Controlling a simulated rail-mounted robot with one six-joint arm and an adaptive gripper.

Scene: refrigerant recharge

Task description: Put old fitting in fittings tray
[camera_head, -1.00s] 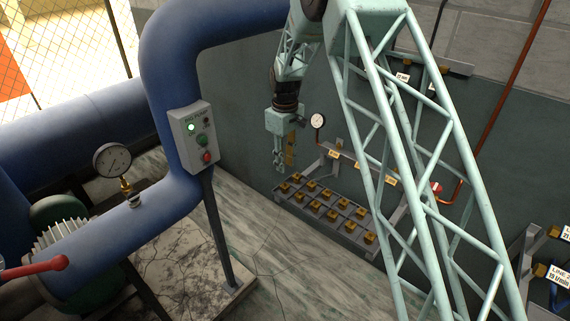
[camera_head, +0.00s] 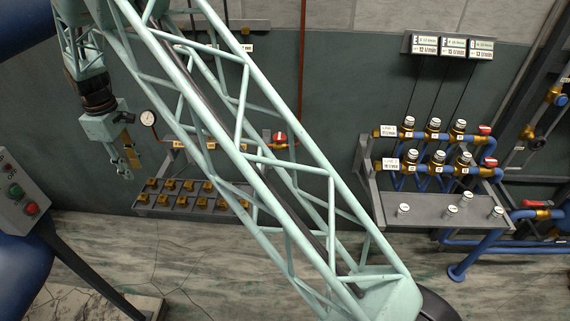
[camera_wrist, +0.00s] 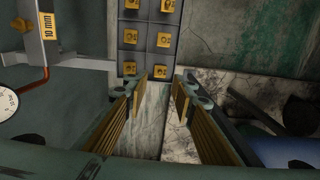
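The fittings tray (camera_head: 190,211) is a grey divided tray by the wall, with several brass fittings in its compartments. It also shows at the top of the wrist view (camera_wrist: 147,22), with one fitting in each visible compartment. My gripper (camera_head: 127,172) hangs in front of the wall, left of and near the tray. In the wrist view my gripper (camera_wrist: 160,86) is open, with its ridged yellow-brown finger pads apart and nothing between them. I cannot tell which fitting is the old one. My arm's lattice hides part of the tray and the pipe behind it.
A pressure gauge (camera_head: 148,118) and a red-handled valve (camera_head: 279,138) sit on the pipe above the tray. A grey control box (camera_head: 18,190) stands at left. A bench (camera_head: 430,209) with blue manifolds stands at right. The floor in front is clear.

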